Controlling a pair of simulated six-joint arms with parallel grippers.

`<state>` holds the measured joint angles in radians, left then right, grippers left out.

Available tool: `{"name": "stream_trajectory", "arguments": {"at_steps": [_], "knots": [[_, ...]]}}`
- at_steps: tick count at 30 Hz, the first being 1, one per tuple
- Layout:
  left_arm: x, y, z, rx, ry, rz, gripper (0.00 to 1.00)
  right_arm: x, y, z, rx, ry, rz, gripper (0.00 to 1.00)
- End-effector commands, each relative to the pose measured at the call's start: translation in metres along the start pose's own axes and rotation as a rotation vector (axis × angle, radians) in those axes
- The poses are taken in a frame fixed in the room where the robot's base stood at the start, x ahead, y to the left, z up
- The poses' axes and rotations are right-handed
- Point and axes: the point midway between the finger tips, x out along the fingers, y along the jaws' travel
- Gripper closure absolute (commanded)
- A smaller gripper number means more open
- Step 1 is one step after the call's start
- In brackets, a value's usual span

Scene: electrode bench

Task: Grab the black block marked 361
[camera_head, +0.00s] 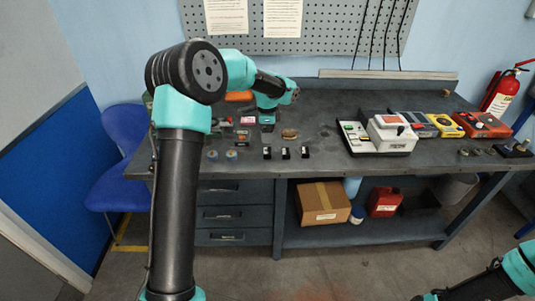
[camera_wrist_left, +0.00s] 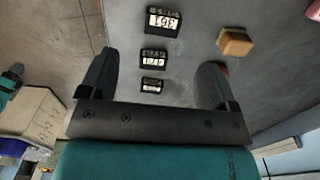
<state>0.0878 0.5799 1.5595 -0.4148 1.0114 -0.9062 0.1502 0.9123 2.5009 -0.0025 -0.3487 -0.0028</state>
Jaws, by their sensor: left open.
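In the left wrist view, three small black blocks with white number labels stand in a column. The top one, nearest and largest, is the black block marked 361 (camera_wrist_left: 163,21); below it are a second black block (camera_wrist_left: 153,57) and a third black block (camera_wrist_left: 152,86). The head view shows the three in a row near the table's front edge, their numbers too small to read. My left gripper (camera_wrist_left: 153,80) is open and empty, its fingers apart. In the head view my left gripper (camera_head: 267,127) is above the table, behind the row. My right gripper is out of view.
A brown block (camera_head: 289,134) lies just behind the row. Two small round blue-grey pieces (camera_head: 221,155) stand left of it. Meters and boxes, including a white device (camera_head: 392,141), occupy the table's right side. Bare tabletop lies between them and the blocks.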

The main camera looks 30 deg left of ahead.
Motion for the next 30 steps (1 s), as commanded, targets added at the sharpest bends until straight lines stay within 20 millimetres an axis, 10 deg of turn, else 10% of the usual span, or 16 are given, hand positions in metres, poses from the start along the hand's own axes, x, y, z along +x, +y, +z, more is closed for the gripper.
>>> {"name": "stream_trajectory", "arguments": {"at_steps": [30], "knots": [[0.082, -0.004, -0.001, -0.001, -0.001, 0.002, 0.17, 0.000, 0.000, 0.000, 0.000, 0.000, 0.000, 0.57]]}}
